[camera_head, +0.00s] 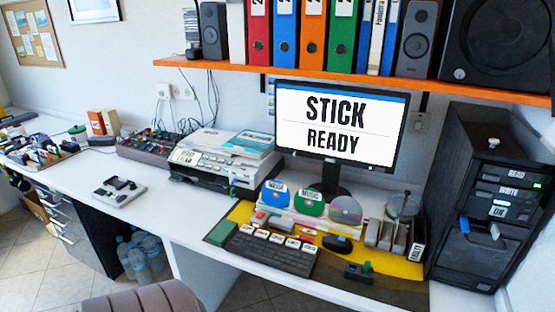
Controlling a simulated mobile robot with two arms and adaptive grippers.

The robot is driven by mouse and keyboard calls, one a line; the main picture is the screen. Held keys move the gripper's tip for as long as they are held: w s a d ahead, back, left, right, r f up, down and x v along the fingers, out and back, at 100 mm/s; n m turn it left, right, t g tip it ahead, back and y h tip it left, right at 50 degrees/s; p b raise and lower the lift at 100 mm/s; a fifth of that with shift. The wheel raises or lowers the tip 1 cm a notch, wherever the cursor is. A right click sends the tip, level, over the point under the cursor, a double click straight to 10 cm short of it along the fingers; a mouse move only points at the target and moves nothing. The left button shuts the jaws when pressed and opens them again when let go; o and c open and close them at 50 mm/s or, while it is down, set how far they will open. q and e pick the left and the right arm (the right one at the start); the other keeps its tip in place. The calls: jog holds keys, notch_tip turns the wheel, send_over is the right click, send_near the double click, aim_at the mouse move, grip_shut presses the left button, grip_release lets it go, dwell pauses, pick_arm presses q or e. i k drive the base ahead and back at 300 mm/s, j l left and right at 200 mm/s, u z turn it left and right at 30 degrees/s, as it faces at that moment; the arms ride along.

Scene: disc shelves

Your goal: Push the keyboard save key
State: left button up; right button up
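The black keyboard (268,256) lies on the desk in front of the monitor, at the front of a yellow and dark mat (398,266). A row of larger white-topped keys (277,238) runs along its back edge. Their labels are too small to read, so I cannot tell which is the save key. The monitor (338,128) reads "STICK READY". Neither of my grippers is in view.
A computer tower (490,205) stands right of the mat, and a printer (215,162) stands to its left. An orange shelf (350,80) hangs above. A chair back (145,300) stands in front.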

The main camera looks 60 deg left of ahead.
aim_at(275, 238)
jog(key=u, duration=1.7)
